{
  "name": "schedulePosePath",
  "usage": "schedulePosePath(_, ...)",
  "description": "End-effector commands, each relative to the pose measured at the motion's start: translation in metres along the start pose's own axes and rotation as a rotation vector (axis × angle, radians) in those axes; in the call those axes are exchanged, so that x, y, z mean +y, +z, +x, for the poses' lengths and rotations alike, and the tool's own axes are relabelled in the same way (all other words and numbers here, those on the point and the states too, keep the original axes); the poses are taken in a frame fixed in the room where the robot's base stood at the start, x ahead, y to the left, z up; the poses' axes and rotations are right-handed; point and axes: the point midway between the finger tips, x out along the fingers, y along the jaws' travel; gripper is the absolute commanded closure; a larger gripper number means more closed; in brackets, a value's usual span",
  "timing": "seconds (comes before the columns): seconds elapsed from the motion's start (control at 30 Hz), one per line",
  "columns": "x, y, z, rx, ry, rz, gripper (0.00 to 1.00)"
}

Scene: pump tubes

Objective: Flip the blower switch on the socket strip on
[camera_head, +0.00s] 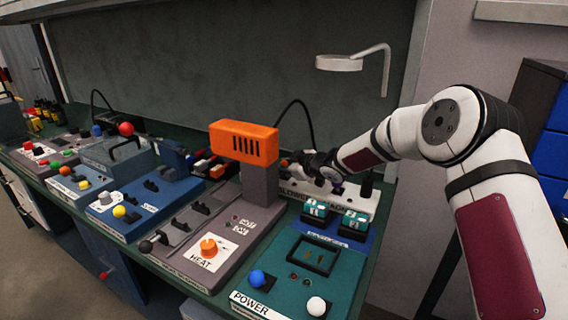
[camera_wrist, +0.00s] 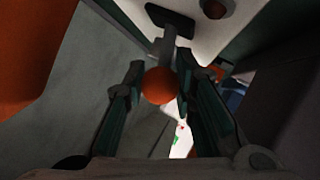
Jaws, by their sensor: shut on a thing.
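The white socket strip (camera_head: 357,202) stands at the back of the bench in the head view, with lettering that reads like BLOWER and MAGNET on its front. My gripper (camera_head: 304,165) is over its left end and hides much of the switch there. In the wrist view, a lever with an orange ball knob (camera_wrist: 160,86) rises from a black slot (camera_wrist: 170,17) in a white panel. My gripper (camera_wrist: 176,80) is shut on this blower switch, with a dark finger on each side of the knob. The lever's exact tilt is hard to tell.
An orange-topped heat unit (camera_head: 244,142) stands close left of my gripper. The teal power box (camera_head: 308,270) and the teal-topped blocks (camera_head: 354,221) are in front of the strip. A lamp-like arm (camera_head: 340,63) hangs above. More control boxes fill the bench to the left.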

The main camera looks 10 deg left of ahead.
Motion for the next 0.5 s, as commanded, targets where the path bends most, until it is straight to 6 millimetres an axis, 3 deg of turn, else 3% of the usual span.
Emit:
schedulePosePath(0.17, -0.0018, 0.0003, 0.0007, 0.0, -0.002, 0.001, 1.0)
schedulePosePath(0.2, -0.0018, 0.0003, 0.0007, 0.0, -0.002, 0.001, 0.71)
schedulePosePath(0.23, -0.0017, 0.0003, 0.0006, 0.0, -0.002, 0.001, 0.66)
schedulePosePath(0.5, 0.0002, 0.0001, 0.0, 0.0, 0.001, 0.0, 0.66)
